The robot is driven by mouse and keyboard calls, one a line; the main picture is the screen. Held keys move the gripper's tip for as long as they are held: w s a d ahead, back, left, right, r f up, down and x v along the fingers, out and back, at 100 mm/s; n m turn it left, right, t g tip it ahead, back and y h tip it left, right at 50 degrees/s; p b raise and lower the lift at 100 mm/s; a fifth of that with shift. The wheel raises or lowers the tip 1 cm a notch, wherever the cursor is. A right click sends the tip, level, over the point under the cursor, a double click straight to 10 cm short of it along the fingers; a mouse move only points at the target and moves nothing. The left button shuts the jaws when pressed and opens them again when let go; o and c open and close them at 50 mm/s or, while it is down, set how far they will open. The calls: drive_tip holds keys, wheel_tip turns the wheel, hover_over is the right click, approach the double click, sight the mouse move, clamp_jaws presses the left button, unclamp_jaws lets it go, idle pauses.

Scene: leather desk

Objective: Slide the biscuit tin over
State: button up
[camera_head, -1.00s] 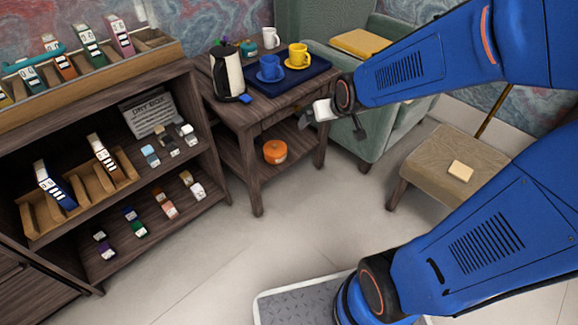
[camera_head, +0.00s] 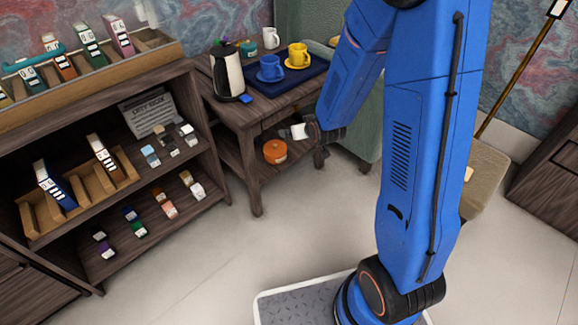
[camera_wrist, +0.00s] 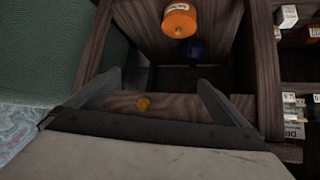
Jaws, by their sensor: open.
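The orange round tin (camera_head: 275,151), which I take for the biscuit tin, sits on the lower shelf of the dark wooden side table (camera_head: 240,115). It has a pale label on its side. In the wrist view the tin (camera_wrist: 179,20) is at the top, beyond the fingertips. My gripper (camera_wrist: 158,80) is open and empty, with a finger on each side of the view. In the head view it is at the table's right front, right of the tin and apart from it, and partly hidden by my wrist.
The tabletop holds a kettle (camera_head: 227,72), a blue cup (camera_head: 270,68) and a yellow cup (camera_head: 298,54). A shelf unit (camera_head: 215,165) with small boxes stands left. A green armchair (camera_head: 360,135) is close at right. Floor in front is clear.

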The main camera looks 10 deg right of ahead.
wheel_tip(320, 180, down, 10)
drive_tip(key=w+a+t, duration=0.1)
drive_tip(key=w+a, duration=0.1)
drive_tip(key=w, duration=0.1)
drive_tip(key=t+y, duration=0.1)
drive_tip(key=t, duration=0.1)
approach(276, 151)
drive_tip(key=d+v, duration=0.1)
drive_tip(key=v, duration=0.4)
drive_tip(key=shift+s+a+f+n, duration=0.1)
drive_tip(key=shift+s+f+n, duration=0.2)
drive_tip(key=shift+f, duration=0.35)
drive_tip(key=shift+w, duration=0.15)
drive_tip(key=x, duration=1.7)
drive_tip(key=shift+w+a, duration=0.15)
drive_tip(key=shift+a, duration=0.05)
drive_tip(key=c, duration=1)
